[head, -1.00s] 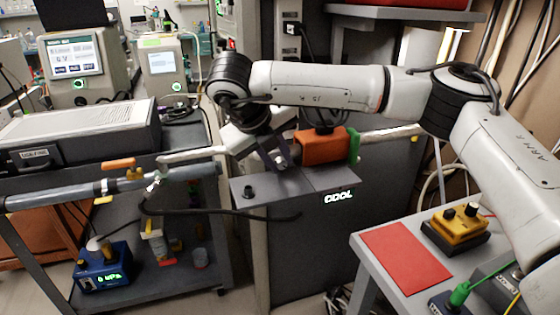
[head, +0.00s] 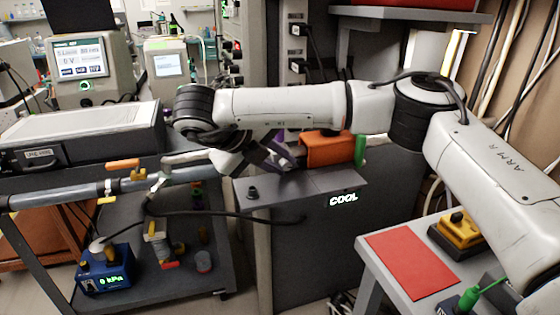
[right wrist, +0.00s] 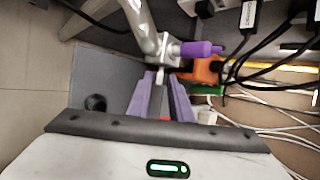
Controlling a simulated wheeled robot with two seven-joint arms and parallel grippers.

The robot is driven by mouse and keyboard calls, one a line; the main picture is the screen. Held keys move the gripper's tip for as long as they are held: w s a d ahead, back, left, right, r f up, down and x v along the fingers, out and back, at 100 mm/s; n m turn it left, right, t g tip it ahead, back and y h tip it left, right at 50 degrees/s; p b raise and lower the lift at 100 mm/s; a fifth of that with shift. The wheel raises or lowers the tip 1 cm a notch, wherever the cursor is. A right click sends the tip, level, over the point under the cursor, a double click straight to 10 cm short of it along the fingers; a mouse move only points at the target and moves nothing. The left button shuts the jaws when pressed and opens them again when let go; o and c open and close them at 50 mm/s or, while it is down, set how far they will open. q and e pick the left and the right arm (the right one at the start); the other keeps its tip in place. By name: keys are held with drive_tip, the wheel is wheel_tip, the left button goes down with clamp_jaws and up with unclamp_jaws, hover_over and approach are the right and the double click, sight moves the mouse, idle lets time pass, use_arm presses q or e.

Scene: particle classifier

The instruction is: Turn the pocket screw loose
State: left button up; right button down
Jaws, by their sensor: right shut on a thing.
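My right gripper (head: 282,160) reaches the silver fitting beside the orange block (head: 328,150), above the grey box marked COOL (head: 300,235). In the right wrist view, its two purple fingers (right wrist: 160,82) are shut on a small grey piece, apparently the pocket screw (right wrist: 160,75), at the silver fitting (right wrist: 172,48). The fingers hide most of that piece. A purple knob (right wrist: 202,48) sticks out to the right of the fitting, towards the orange part (right wrist: 207,70). My left gripper is not in view.
A horizontal pipe with an orange-handled valve (head: 122,164) runs at the left, above a cart with a blue gauge box (head: 105,270). A black knob (head: 252,192) stands on the grey box top. A side table with a red mat (head: 412,265) is at the right.

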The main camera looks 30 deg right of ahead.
drive_tip(key=c, duration=1.6)
unclamp_jaws()
